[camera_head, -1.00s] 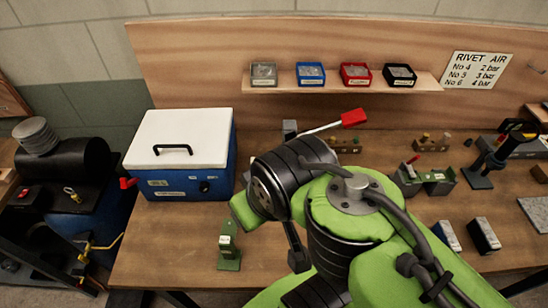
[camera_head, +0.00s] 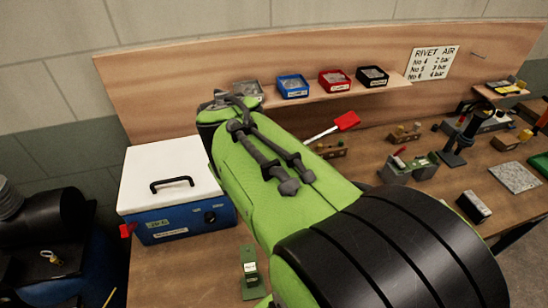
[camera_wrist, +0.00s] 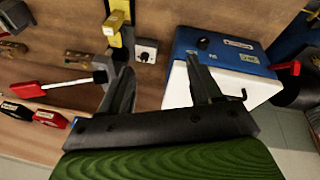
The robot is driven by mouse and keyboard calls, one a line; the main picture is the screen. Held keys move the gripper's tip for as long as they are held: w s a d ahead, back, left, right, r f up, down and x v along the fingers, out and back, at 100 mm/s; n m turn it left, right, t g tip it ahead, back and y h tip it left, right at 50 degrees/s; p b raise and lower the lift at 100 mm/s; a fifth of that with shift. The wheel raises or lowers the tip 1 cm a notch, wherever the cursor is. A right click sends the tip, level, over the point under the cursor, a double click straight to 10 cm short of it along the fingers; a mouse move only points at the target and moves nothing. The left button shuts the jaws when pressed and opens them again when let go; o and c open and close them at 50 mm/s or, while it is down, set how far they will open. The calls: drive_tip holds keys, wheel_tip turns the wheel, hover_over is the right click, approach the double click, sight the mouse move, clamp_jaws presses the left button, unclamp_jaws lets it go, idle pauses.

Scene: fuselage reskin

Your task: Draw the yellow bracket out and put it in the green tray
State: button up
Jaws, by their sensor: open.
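In the wrist view my gripper (camera_wrist: 162,82) is open, with nothing between its two dark fingers. A yellow piece (camera_wrist: 118,24), which looks like the yellow bracket, stands at the top of this view, above and left of the fingertips and apart from them. Its lower part is partly behind the left finger. In the head view my arm hides the gripper and the yellow piece. A flat green thing (camera_head: 539,164) shows at the head view's right edge; it may be the green tray, but it is cut off.
A blue box with a white lid (camera_head: 172,190) stands at the bench's left and lies close behind the right finger in the wrist view. A green stand (camera_head: 250,272) is at the front. A red-handled tool (camera_head: 346,121) and a shelf of small bins (camera_head: 292,86) are behind.

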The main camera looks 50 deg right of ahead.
drive_tip(key=d+f+m+g+y, duration=0.1)
drive_tip(key=d+f, duration=0.5)
drive_tip(key=d, duration=0.3)
drive_tip(key=d+f+m+g+y+b, duration=0.1)
drive_tip(key=d+f+m, duration=0.1)
drive_tip(key=d+f, duration=0.4)
drive_tip(key=d, duration=0.4)
drive_tip(key=shift+m+y, duration=0.3)
wheel_tip(320, 180, down, 16)
drive_tip(key=shift+r+b, duration=0.15)
drive_tip(key=shift+b, duration=1.1)
clamp_jaws()
